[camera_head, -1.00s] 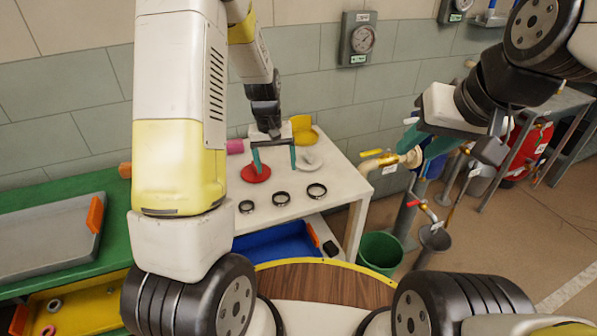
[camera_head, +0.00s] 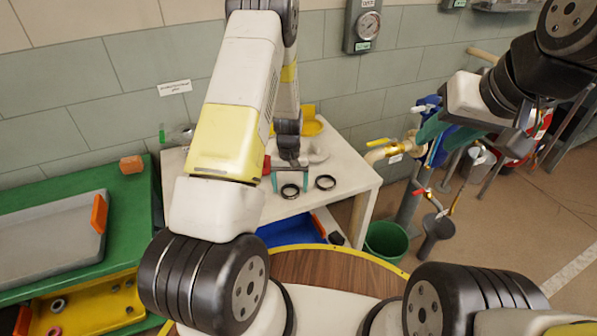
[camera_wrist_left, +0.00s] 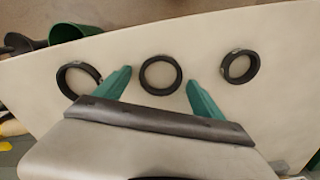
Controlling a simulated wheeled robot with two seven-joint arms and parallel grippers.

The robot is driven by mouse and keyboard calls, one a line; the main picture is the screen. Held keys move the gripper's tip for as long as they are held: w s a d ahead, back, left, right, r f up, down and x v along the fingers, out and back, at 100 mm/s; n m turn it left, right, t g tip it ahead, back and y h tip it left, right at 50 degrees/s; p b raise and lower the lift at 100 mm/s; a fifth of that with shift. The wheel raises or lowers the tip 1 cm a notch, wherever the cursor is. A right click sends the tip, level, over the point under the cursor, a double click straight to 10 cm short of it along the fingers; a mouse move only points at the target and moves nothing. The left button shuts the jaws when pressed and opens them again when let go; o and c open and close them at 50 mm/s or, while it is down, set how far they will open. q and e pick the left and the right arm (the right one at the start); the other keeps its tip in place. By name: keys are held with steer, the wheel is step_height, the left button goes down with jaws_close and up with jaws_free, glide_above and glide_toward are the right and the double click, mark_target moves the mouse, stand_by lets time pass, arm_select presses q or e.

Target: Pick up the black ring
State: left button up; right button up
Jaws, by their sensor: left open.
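Three black rings lie in a row on a pale table top. In the left wrist view they are the left ring (camera_wrist_left: 62,85), the middle ring (camera_wrist_left: 160,92) and the right ring (camera_wrist_left: 226,73). My left gripper (camera_wrist_left: 155,85) is open and empty, its teal fingertips on either side of the middle ring. In the head view my left gripper (camera_head: 290,183) is over the table, with one ring (camera_head: 290,195) between its fingers and another ring (camera_head: 325,188) to the right. My arm hides the third there. My right gripper (camera_head: 470,135) is raised at the right; its opening is unclear.
The white table (camera_head: 355,182) also holds a yellow object (camera_head: 313,126) and a pale disc, partly hidden. A green bench (camera_head: 135,215) with a grey tray is at the left. Valve pipework (camera_head: 385,150) and a green bin (camera_head: 386,240) stand right of the table.

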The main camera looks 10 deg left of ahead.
arm_select(q)
steer(key=c, duration=1.4)
